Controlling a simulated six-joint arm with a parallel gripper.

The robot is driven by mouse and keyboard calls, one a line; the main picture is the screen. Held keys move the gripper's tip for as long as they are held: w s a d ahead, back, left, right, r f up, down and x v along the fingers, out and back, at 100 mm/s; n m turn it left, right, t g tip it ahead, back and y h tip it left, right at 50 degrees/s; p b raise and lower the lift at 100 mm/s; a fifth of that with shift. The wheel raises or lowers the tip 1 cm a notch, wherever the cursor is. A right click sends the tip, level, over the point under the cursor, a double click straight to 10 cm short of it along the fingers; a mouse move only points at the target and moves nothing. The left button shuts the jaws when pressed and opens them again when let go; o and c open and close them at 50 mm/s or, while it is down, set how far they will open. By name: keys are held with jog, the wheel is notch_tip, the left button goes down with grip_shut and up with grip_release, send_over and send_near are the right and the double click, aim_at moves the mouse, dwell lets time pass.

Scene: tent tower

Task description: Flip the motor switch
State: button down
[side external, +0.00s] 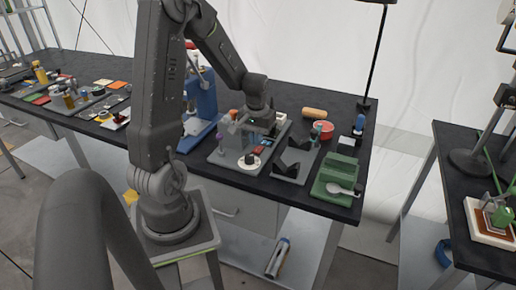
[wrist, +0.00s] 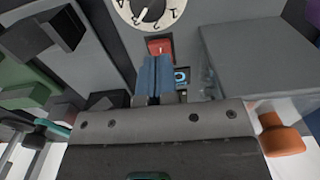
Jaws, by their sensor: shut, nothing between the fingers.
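A red rocker switch (wrist: 160,47) sits on a grey panel (wrist: 215,20), just below a white numbered dial (wrist: 150,10) in the wrist view. A small blue-marked switch or display (wrist: 181,76) is beside the fingers, partly hidden. My gripper (wrist: 155,62) is shut and empty, its blue-grey fingertips just below the red switch in the picture; whether they touch it I cannot tell. In the side view my gripper (side external: 262,122) is over the grey device, whose dial (side external: 248,161) faces the front; the fingertips are hard to make out there.
A grey block (wrist: 255,55) rises right of the fingers in the wrist view. A blue press (side external: 203,105) is to the left.

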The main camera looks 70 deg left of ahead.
aim_at(256, 150)
jog(key=shift+f, duration=0.35)
jog(key=shift+r, duration=0.1)
notch_tip(256, 150, up, 7)
dwell(1.0)
jog(key=s+d+r+m+t, duration=0.2)
jog(key=d+r+m, duration=0.1)
jog(key=d, duration=0.5)
jog(key=s+d+r+m+t, duration=0.1)
jog(key=s+d+r+m, duration=0.2)
jog(key=d, duration=0.5)
jog(key=s+d+r+m+t, duration=0.2)
jog(key=d+r, duration=0.3)
jog(key=d, duration=0.3)
jog(key=shift+s+m+t, duration=0.25)
jog(key=shift+m+t, duration=0.05)
jog(key=shift+m, duration=0.2)
